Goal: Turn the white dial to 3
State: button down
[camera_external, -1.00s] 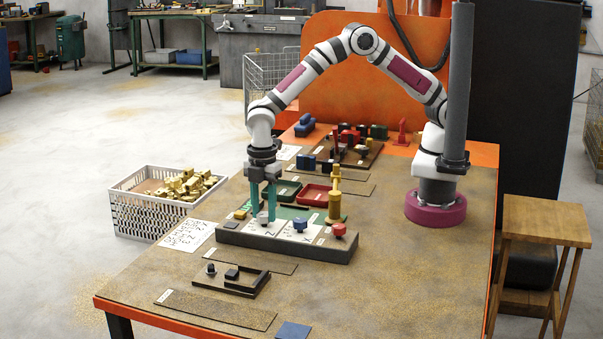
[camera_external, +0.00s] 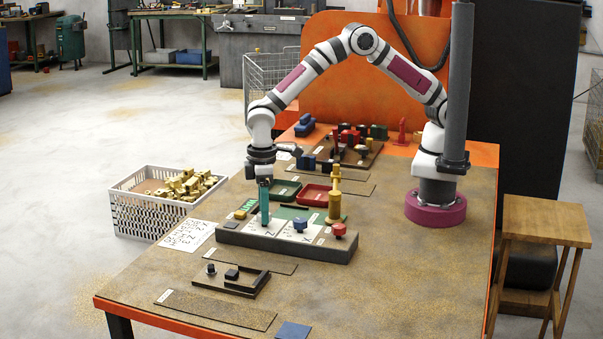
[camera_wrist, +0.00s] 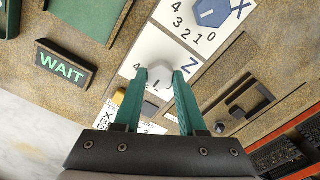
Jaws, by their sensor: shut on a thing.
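The white dial (camera_wrist: 158,81) sits on the white panel marked Z (camera_wrist: 150,47), with numbers printed around it. My gripper (camera_wrist: 159,78) points down over the panel, and its two teal fingers are shut on the white dial, one on each side. In the external view my gripper (camera_external: 265,218) stands at the panel on the dark block, and its fingers line up one behind the other and hide the dial. The fingers cover part of the number scale, so the dial's setting cannot be read.
The blue dial (camera_external: 300,225) on the X panel and a red knob (camera_external: 339,230) sit to the right on the same block. A brass post (camera_external: 335,195) stands behind them. A sign reading WAIT (camera_wrist: 64,63) is lit green.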

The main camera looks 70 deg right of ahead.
jog(key=m, duration=0.5)
jog(key=shift+m, duration=0.3)
dwell(0.4)
jog(key=shift+c, duration=2.4)
grip_release()
jog(key=shift+r, duration=0.1)
notch_tip(320, 180, up, 16)
jog(key=shift+f, duration=0.2)
